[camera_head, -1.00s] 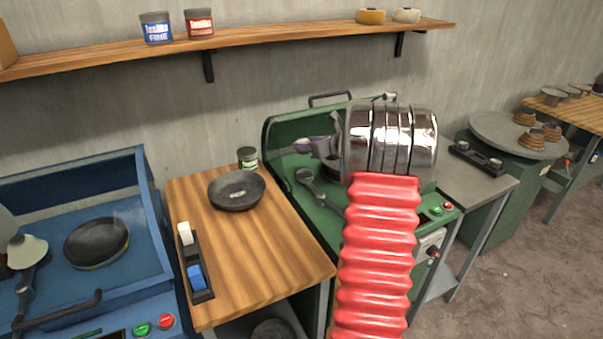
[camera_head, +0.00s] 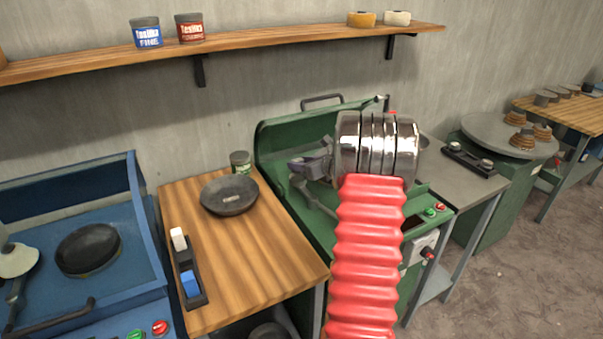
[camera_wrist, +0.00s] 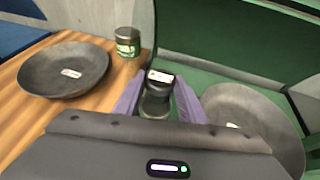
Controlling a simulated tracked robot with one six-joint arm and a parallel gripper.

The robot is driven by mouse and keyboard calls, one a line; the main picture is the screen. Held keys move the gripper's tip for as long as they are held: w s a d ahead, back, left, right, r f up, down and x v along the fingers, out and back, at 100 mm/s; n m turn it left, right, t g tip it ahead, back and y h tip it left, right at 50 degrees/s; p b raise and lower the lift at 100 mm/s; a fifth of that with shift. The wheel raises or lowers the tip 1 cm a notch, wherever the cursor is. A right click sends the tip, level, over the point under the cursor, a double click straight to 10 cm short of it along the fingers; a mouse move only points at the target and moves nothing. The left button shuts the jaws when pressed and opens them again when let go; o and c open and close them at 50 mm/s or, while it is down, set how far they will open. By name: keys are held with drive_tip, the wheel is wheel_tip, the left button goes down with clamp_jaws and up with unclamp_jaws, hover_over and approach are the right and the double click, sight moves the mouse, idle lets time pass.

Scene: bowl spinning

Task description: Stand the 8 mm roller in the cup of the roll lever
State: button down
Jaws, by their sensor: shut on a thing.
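The roller (camera_wrist: 155,98), a small dark and metallic piece with a white label on top, is held upright between the purple fingers of my gripper (camera_wrist: 157,100) in the wrist view. In the head view, my gripper (camera_head: 312,164) is low inside the green machine, partly hidden behind my red and chrome arm. The grey roll lever (camera_head: 300,190) lies in the green machine beside and under the gripper. Its cup is hidden by the gripper, so I cannot tell whether the roller touches it.
A dark pan (camera_head: 229,195) and a green-labelled tin (camera_head: 241,163) stand on the wooden table. A grey bowl (camera_wrist: 250,110) is right of the fingers in the wrist view. The green guard (camera_head: 275,150) rises behind.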

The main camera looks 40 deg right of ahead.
drive_tip(key=shift+f, duration=1.75)
drive_tip(key=shift+f, duration=0.1)
drive_tip(key=c, duration=1.2)
unclamp_jaws()
drive_tip(key=shift+o, duration=0.2)
drive_tip(key=v, duration=1.2)
